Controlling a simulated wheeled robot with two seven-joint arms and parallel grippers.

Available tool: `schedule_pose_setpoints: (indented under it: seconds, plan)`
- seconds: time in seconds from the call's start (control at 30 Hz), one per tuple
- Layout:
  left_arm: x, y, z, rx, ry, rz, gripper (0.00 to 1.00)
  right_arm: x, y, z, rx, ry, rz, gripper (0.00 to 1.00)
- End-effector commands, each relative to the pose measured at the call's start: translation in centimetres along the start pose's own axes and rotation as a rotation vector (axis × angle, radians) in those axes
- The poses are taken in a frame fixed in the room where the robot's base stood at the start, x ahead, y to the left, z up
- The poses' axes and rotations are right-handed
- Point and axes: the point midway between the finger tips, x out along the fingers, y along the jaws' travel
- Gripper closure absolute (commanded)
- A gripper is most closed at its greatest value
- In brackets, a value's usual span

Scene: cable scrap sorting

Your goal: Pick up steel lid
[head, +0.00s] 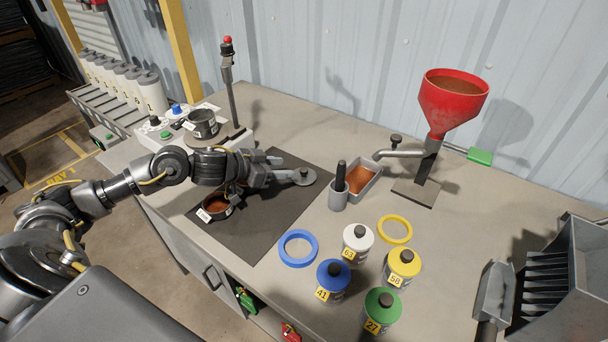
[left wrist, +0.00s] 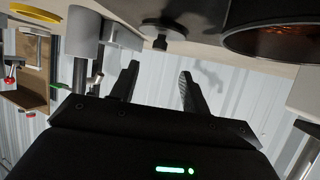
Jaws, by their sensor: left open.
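The steel lid (head: 308,181) is a small grey disc with a knob on top. It lies on the dark mat (head: 262,235), near the mat's right edge. My left gripper (head: 283,170) is open, just left of the lid in the head view, with its fingertips close to the knob. In the left wrist view, the lid (left wrist: 166,24) and its knob lie beyond the open fingers (left wrist: 157,80), with nothing between the fingers. I cannot tell whether a finger touches the lid. My right gripper is not in view.
An open dark pot (head: 217,208) of reddish-brown granules stands on the mat below my left wrist. A grey cup (head: 338,199) and a tray of granules (head: 362,180) stand right of the lid. Lidded jars and a blue ring (head: 298,248) stand nearer the front.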

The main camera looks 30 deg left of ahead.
Motion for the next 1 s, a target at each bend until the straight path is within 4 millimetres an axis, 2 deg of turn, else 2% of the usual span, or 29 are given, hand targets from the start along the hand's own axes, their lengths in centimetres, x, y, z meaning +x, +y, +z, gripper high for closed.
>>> schedule_pose_setpoints:
  seconds: [0.1,0.37,0.7,0.97,1.0]
  plan:
    - [1.1,0.0,0.0,-0.002,0.000,-0.001,0.53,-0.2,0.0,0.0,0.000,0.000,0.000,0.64]
    - [1.8,0.0,0.2,-0.002,-0.001,-0.003,0.53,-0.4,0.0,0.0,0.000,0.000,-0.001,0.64]
    - [6.2,0.2,0.6,-0.002,-0.001,-0.004,0.53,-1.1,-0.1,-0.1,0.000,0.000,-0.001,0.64]
    - [6.5,0.2,0.7,-0.001,-0.001,-0.004,0.53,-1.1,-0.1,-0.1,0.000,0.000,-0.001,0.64]
    - [6.5,0.2,0.7,-0.001,-0.001,-0.004,0.56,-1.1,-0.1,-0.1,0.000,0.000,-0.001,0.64]
